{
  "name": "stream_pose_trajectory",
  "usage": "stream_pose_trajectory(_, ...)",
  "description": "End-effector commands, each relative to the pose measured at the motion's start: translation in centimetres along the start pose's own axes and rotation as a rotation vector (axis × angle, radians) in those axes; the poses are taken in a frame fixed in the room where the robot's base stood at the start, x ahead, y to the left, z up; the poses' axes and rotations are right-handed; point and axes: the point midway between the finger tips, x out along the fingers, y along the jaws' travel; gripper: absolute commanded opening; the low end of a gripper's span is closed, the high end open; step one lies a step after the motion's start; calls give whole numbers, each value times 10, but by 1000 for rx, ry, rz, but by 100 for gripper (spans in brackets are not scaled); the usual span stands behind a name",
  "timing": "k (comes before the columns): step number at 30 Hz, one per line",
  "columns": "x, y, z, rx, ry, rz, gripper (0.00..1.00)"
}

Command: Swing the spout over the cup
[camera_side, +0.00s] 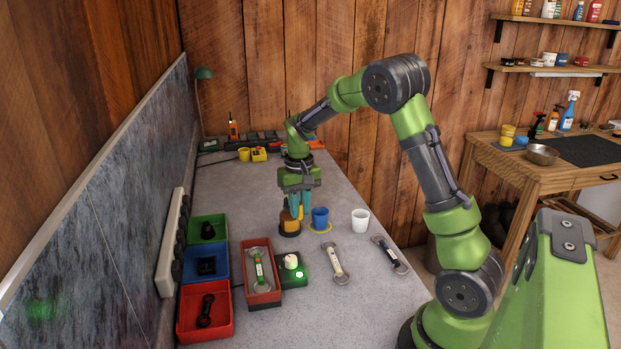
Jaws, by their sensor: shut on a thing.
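A small amber dispenser (288,221) with a dark base stands on the grey bench. A blue cup (320,217) stands upright just right of it, on a yellow ring or saucer (319,230). A white cup (360,220) stands further right. My gripper (300,208) points down at the dispenser's top, its teal fingers shut on what appears to be the spout. The fingers and the small scale hide the spout's shape, so I cannot tell exactly where its tip points. The fingers are left of the blue cup and seem apart from it.
Two wrench-like tools (335,264) (391,256) lie in front of the cups. A red tray (262,288) with a green-handled tool and a green box with a white button (291,262) are nearer. Coloured bins (205,319) line the left. Small items stand at the back.

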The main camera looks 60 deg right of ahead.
Motion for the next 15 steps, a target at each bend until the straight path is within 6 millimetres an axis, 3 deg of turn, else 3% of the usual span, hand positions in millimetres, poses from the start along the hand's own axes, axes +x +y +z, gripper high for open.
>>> stream_pose_trajectory(15, -1, 35, -9, -480, 3, 0, 0)
